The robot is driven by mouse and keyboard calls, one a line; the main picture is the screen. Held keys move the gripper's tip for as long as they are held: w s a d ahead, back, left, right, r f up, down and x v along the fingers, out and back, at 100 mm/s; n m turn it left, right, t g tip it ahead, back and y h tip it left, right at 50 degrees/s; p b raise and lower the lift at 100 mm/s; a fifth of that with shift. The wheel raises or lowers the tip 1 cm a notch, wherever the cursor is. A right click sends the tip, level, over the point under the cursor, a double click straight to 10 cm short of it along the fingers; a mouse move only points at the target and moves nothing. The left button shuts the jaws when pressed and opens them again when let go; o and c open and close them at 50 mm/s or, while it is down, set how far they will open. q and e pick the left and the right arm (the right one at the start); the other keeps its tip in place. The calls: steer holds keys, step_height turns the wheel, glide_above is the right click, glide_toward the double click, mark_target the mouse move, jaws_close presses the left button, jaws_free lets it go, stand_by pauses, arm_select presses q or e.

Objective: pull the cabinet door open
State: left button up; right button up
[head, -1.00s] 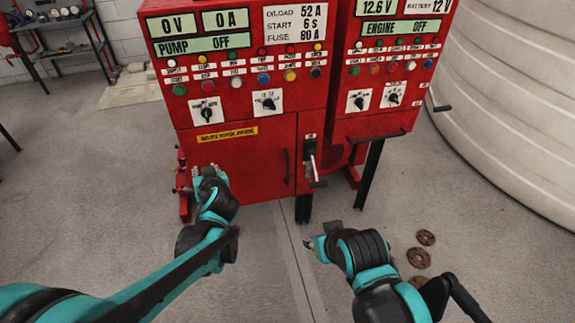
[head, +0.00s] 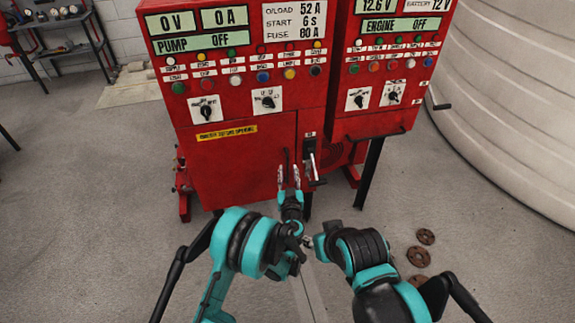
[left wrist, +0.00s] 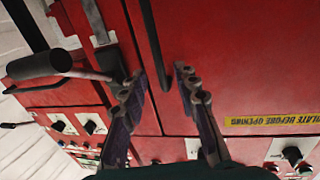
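The red cabinet door (head: 232,172) is the lower panel of the left cabinet and looks shut. Its thin black vertical handle (head: 286,158) is near the door's right edge. My left gripper (head: 289,170) is open in front of the handle's lower part. In the left wrist view, the handle (left wrist: 154,45) runs down between the two open fingers (left wrist: 160,85), and its end is near the fingertips. I see no finger clearly touching it. My right gripper (head: 309,242) hangs low, apart from the cabinet; its fingers are too small to read.
A lever switch (head: 313,165) sits just right of the handle; its black grip (left wrist: 40,63) is close to my left fingers in the wrist view. Rusty discs (head: 419,257) lie on the floor at right. A large pale tank (head: 515,110) stands behind them.

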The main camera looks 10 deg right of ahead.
mark_target(288, 164)
arm_select(q)
steer(key=shift+w+d+b, duration=0.25)
steer(key=shift+w+b, duration=0.05)
steer(key=shift+w, duration=0.85)
steer(key=shift+w+d+b, duration=0.2)
steer(key=shift+w+b, duration=0.05)
steer(key=shift+w, duration=0.9)
jaws_close()
